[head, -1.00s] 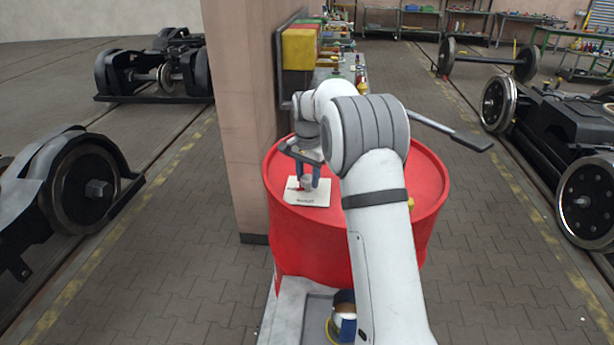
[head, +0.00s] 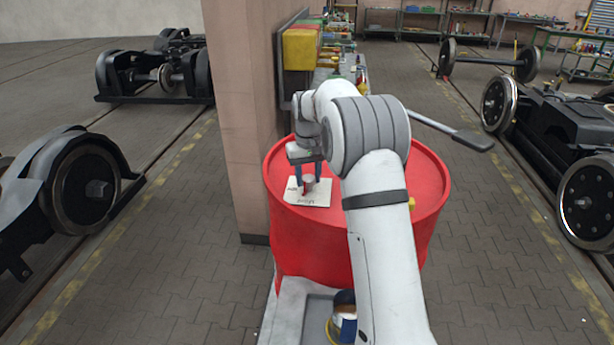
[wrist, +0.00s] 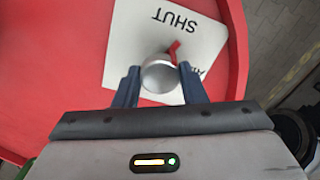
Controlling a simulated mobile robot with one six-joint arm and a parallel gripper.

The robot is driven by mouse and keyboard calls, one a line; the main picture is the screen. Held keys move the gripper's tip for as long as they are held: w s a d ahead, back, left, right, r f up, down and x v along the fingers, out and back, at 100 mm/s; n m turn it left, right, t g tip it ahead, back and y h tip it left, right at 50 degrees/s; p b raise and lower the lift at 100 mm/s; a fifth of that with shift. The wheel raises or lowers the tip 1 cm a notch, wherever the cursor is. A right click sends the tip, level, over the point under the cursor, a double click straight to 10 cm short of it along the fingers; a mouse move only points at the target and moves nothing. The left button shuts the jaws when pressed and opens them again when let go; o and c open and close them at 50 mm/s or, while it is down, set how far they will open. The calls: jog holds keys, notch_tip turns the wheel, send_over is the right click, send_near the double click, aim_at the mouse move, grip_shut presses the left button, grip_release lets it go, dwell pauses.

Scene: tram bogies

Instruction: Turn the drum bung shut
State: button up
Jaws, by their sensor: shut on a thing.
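The drum bung (wrist: 160,73) is a round grey metal knob with a red pointer (wrist: 174,48). It stands on a white label plate (wrist: 128,45) on top of the red drum (head: 405,215). The plate reads SHUT, upside down in the wrist view; a second word is partly hidden by a finger. The pointer's tip points roughly towards SHUT, slightly to the right in the wrist view, without touching the letters. My gripper (wrist: 159,82) has one blue finger on each side of the bung and is shut on it. In the head view, the bung (head: 309,182) shows between the fingers.
A pillar (head: 240,110) stands close to the drum's left side. Yellow and red boxes (head: 299,48) are at its far side. Wheelsets and bogies (head: 75,190) stand left and right on rails. The paved floor (head: 490,240) right of the drum is clear.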

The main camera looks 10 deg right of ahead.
aim_at(308, 177)
jog(key=shift+w+r+n, duration=0.1)
jog(key=shift+r+n, duration=0.05)
jog(key=shift+n, duration=1.85)
jog(key=o, duration=1)
jog(key=shift+c, duration=0.2)
notch_tip(308, 177, up, 7)
jog(key=shift+r+b, duration=0.15)
jog(key=shift+b, duration=0.45)
jog(key=shift+r, duration=0.15)
